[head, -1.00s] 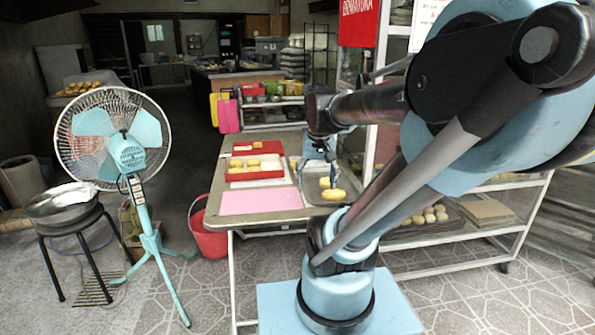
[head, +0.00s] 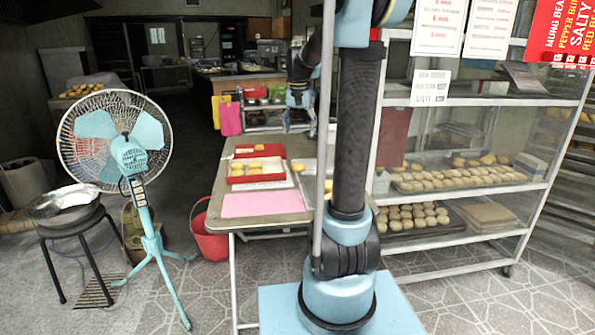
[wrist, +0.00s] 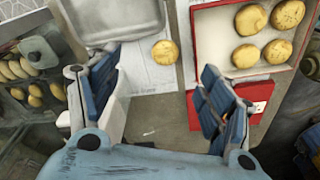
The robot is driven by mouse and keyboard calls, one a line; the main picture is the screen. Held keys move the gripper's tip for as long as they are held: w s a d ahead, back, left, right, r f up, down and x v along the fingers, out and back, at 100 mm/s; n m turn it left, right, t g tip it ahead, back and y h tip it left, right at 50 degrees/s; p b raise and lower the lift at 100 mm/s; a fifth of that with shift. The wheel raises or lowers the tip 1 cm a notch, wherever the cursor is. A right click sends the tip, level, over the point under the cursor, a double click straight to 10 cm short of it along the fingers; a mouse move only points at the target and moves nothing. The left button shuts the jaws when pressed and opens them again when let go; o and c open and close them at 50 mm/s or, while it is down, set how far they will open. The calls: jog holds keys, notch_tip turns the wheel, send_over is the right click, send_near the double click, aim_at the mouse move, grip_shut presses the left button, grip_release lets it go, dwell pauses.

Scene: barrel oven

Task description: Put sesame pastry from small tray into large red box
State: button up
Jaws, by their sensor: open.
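My gripper (wrist: 160,88) is open and empty in the wrist view, above the table. It also shows in the head view (head: 298,98), raised beyond the table's far edge. A round golden pastry (wrist: 165,52) lies on a pale board between the metal tray and the large red box; whether it has sesame is unclear. The grey metal tray (wrist: 110,15) is at upper left in the wrist view, its visible part empty. The large red box (wrist: 200,45), white inside, holds several round pastries, some speckled. It also shows in the head view (head: 232,180). My arm hides most of the tray there.
A smaller red box (head: 240,152) sits behind the large one. A pink sheet (head: 262,204) covers the table's front. A rack (head: 470,187) with pastry trays stands right, a fan (head: 125,155) left. A red bucket (head: 207,238) is beside the table.

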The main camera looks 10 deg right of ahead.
send_over(298, 164)
jog(key=s, duration=0.2)
jog(key=shift+m, duration=0.3)
jog(key=f, duration=0.5)
jog(key=w+f, duration=0.1)
jog(key=f, duration=0.5)
jog(key=w+f, duration=0.1)
jog(key=f, duration=0.5)
jog(key=shift+f, duration=0.25)
jog(key=c, duration=1.2)
jog(key=shift+r, duration=0.1)
jog(key=shift+c, duration=0.2)
